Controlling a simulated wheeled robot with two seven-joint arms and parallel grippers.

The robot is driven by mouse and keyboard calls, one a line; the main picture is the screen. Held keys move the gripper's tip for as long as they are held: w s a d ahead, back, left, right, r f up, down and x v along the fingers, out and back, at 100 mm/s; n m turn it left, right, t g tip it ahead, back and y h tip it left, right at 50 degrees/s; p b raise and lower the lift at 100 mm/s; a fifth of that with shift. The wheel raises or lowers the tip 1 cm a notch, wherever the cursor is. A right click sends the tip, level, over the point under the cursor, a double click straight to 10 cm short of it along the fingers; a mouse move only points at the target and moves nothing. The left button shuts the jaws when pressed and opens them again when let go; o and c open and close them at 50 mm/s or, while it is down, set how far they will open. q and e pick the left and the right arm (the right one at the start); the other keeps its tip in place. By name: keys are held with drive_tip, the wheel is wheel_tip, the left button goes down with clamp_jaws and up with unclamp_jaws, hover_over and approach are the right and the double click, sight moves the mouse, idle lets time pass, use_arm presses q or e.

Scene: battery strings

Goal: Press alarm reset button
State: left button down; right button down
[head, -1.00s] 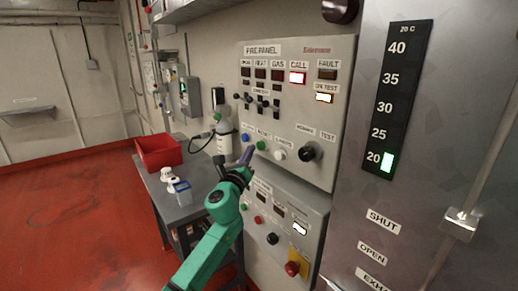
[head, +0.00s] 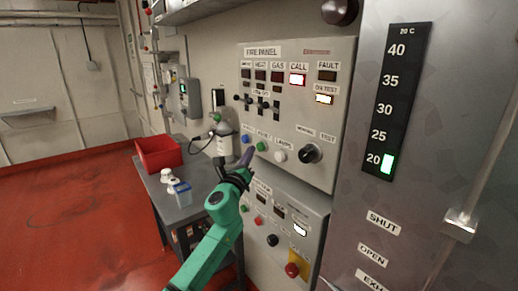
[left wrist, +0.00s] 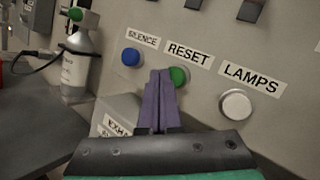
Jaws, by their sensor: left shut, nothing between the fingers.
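The fire panel (head: 312,75) is a grey wall box with lit CALL and ON TEST lamps. Its green button (head: 262,146) sits under the RESET label, between the blue SILENCE button (head: 246,139) and the white LAMPS button (head: 280,156). My left gripper (head: 247,156) is shut and empty, its purple fingers pointing at the panel just below the green button. In the left wrist view the fingertips (left wrist: 160,76) overlap the left edge of the green button (left wrist: 179,75); I cannot tell whether they touch it. My right gripper is not in view.
A lower panel (head: 310,215) with a red knob on yellow stands below the fire panel. A grey table (head: 190,205) at left holds a red bin (head: 158,153), small containers and a white bottle (head: 224,138). A metal cabinet (head: 420,210) fills the right.

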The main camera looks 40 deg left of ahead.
use_arm(q)
drive_tip(key=shift+w, duration=0.15)
idle(0.8)
drive_tip(key=shift+w+d, duration=0.1)
drive_tip(key=shift+w, duration=0.2)
drive_tip(key=shift+w+d+r+b, duration=0.1)
drive_tip(key=shift+w+d+b, duration=0.1)
drive_tip(key=shift+w+b, duration=0.3)
idle(0.9)
drive_tip(key=shift+s+a+p, duration=0.3)
drive_tip(key=shift+s+p, duration=0.1)
drive_tip(key=shift+s, duration=0.5)
drive_tip(key=s, duration=0.2)
drive_tip(key=s+a, duration=0.1)
drive_tip(key=s, duration=0.1)
drive_tip(key=shift+s+a+p, duration=0.2)
drive_tip(key=shift+s+p, duration=0.2)
